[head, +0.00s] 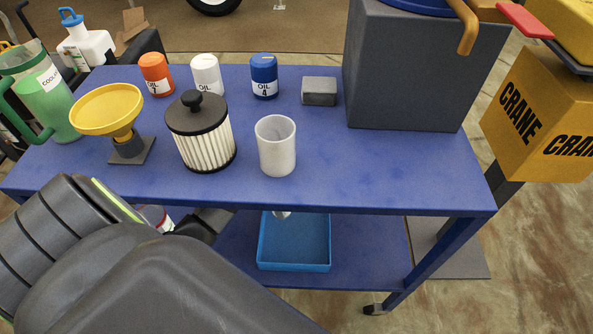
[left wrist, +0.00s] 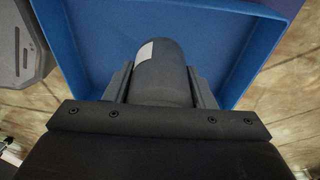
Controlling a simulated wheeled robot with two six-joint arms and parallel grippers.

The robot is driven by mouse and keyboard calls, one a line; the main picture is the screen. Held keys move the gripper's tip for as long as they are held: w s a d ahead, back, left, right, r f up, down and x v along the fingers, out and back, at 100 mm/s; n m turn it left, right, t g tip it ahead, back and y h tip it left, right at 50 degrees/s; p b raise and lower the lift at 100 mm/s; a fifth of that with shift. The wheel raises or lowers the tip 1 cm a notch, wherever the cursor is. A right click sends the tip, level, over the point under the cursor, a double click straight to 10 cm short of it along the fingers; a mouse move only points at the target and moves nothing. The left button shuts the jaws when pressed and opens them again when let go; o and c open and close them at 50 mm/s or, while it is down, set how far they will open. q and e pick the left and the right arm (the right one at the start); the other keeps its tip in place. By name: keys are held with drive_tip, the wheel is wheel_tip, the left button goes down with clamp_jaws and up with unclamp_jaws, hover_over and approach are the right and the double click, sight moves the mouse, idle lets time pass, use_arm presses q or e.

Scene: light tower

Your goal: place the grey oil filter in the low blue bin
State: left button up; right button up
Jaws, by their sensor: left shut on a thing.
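The grey oil filter (left wrist: 160,75), a dark grey cylinder with a pale label patch, is in the left wrist view. My left gripper (left wrist: 160,85) is shut on it, one finger on each side. The low blue bin (left wrist: 90,45) lies beyond it, and the filter shows against its floor, between its walls. I cannot tell whether the filter touches the floor. In the head view the blue bin (head: 295,266) stands on the lower shelf; the tabletop hides part of it. My left arm reaches under the tabletop there, its fingertips hidden. My right gripper is not in view.
The blue tabletop (head: 330,185) overhangs the bin. On it stand a yellow funnel (head: 105,108), a pleated filter (head: 203,145), a white cup (head: 277,150), several oil filters and a large grey box (head: 415,75). The lower shelf (head: 370,255) is clear right of the bin.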

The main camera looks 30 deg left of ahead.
use_arm(q)
drive_tip(key=d, duration=0.1)
drive_tip(key=w+d+f+b, duration=0.1)
drive_tip(key=w+d+f, duration=0.1)
drive_tip(key=shift+w+d+f+b, duration=0.2)
drive_tip(key=shift+d+b, duration=0.1)
drive_tip(key=shift+d, duration=0.1)
drive_tip(key=shift+f, duration=0.55)
wheel_tip(320, 180, down, 3)
drive_tip(key=shift+s+b, duration=0.1)
drive_tip(key=shift+b, duration=0.75)
drive_tip(key=shift+f, duration=0.25)
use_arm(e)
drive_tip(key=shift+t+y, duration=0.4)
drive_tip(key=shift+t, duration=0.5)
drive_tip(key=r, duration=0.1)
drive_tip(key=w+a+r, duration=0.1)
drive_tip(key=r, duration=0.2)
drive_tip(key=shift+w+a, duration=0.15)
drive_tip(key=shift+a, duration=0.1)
use_arm(q)
drive_tip(key=shift+f, duration=0.1)
drive_tip(key=o, duration=1.3)
